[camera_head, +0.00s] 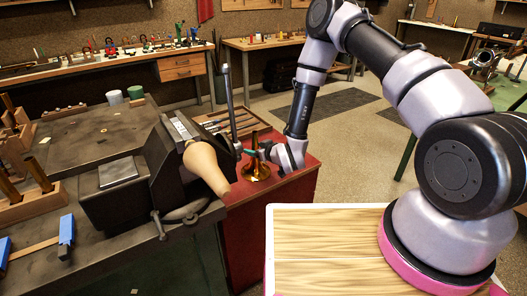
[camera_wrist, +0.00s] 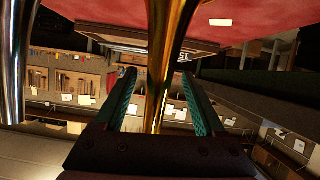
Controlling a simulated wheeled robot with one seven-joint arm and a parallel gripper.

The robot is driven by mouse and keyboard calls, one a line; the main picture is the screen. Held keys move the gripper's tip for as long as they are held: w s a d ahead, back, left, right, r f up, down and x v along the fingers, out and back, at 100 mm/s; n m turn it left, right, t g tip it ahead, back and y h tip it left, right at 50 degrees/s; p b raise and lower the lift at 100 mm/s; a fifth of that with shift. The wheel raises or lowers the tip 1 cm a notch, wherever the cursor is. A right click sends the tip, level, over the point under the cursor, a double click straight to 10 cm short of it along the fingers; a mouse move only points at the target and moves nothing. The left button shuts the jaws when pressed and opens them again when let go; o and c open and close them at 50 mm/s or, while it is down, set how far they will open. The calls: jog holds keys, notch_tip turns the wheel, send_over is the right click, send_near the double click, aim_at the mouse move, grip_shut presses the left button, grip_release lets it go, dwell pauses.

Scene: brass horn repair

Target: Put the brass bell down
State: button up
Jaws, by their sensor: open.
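The brass bell (camera_head: 257,173) stands upright, flared end down, on the red cabinet top (camera_head: 284,168), as far as I can tell. Its narrow tube (camera_wrist: 164,70) rises between the two green-padded fingers of my gripper (camera_wrist: 163,100) in the wrist view. The fingers are open, with a gap showing on both sides of the tube. In the head view my gripper (camera_head: 254,152) reaches in from the right at the height of the tube. The bell's rim is partly dark and small in the head view, and hidden in the wrist view.
A dark vise holding a tan cone-shaped form (camera_head: 208,168) stands close left of the bell. An upright metal rod (camera_head: 229,100) rises behind it. A wooden tool tray (camera_head: 226,122) lies behind the bell. The red top's right front part is clear.

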jog(key=v, duration=0.9)
jog(key=w+d+r+m+h, duration=0.1)
jog(key=w+d+r, duration=0.25)
jog(key=r, duration=0.35)
jog(key=w+d+r+m+h, duration=0.2)
jog(key=d+r, duration=0.2)
jog(key=r, duration=0.3)
jog(key=w+d+r+m+h, duration=0.1)
jog(key=w+d+r, duration=0.1)
jog(key=d+r, duration=0.35)
jog(key=s+d+r+m+g+h, duration=0.1)
jog(key=s+d+r+m, duration=0.15)
jog(key=r, duration=0.45)
jog(key=s+d+r+m+g+h, duration=0.1)
jog(key=s+d+r, duration=0.3)
jog(key=r, duration=0.3)
jog(key=s+d+r+m, duration=0.1)
jog(key=s+r, duration=0.2)
jog(key=s, duration=0.4)
jog(key=s+d+r+m+g, duration=0.1)
jog(key=s+d+r+m, duration=0.1)
jog(key=s+r, duration=0.2)
jog(key=s+d+r+m+g, duration=0.1)
jog(key=s+r, duration=0.2)
jog(key=s, duration=0.8)
jog(key=shift+d+r+y, duration=0.35)
jog(key=shift+y, duration=0.05)
jog(key=shift+w, duration=0.1)
